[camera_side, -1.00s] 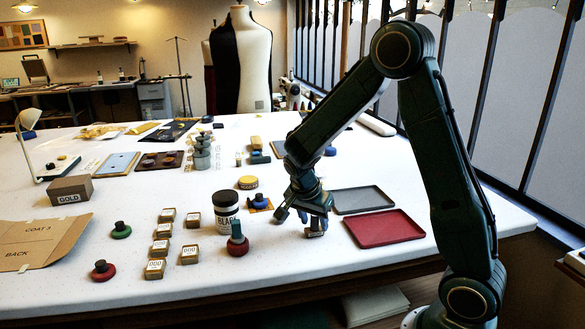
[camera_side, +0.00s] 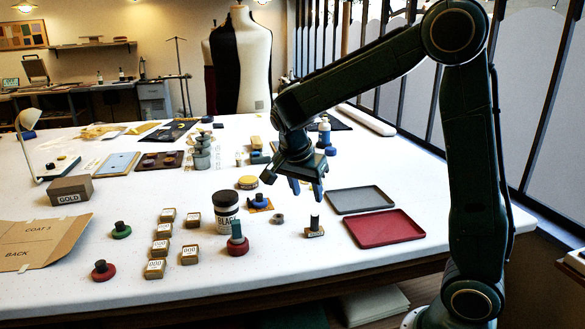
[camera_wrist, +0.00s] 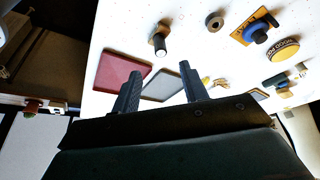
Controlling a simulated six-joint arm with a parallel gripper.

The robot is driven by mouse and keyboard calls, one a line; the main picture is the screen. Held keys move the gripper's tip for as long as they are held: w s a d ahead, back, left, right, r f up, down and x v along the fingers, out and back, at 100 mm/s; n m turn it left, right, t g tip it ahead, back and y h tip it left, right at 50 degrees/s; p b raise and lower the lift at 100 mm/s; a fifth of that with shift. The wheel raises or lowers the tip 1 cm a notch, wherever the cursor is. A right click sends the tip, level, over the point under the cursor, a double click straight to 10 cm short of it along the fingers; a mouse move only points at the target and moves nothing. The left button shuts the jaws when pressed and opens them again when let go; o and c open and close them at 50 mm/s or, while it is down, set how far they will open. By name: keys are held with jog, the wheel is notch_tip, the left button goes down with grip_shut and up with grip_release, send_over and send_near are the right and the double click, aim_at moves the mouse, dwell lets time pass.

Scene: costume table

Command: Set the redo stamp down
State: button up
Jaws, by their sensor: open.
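A small stamp with a wooden base and a dark upright handle (camera_side: 315,227) stands on the white table, left of the red tray. Its label is too small to read, so I cannot confirm the redo wording. It also shows in the wrist view, with its handle (camera_wrist: 161,47) beyond my fingertips. My gripper (camera_side: 307,190) is open and empty, raised above the table and apart from the stamp. Both fingers show spread in the wrist view (camera_wrist: 159,72).
A red tray (camera_side: 384,230) and a grey tray (camera_side: 360,200) lie to the right. Several small wooden stamps lie further left.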

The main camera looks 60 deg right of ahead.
jog(key=shift+a+r, duration=0.2)
jog(key=shift+r, duration=0.2)
dwell(0.3)
jog(key=s+a+r+n+t+y, duration=0.2)
jog(key=s+a+n, duration=0.3)
jog(key=s+n, duration=0.4)
jog(key=s+a+r+n+t+y, duration=0.2)
jog(key=s+a+n, duration=0.4)
jog(key=s+n, duration=0.3)
jog(key=shift+s+r+t+y, duration=0.15)
jog(key=shift+r+t+y, duration=0.15)
jog(key=shift+r+t, duration=0.55)
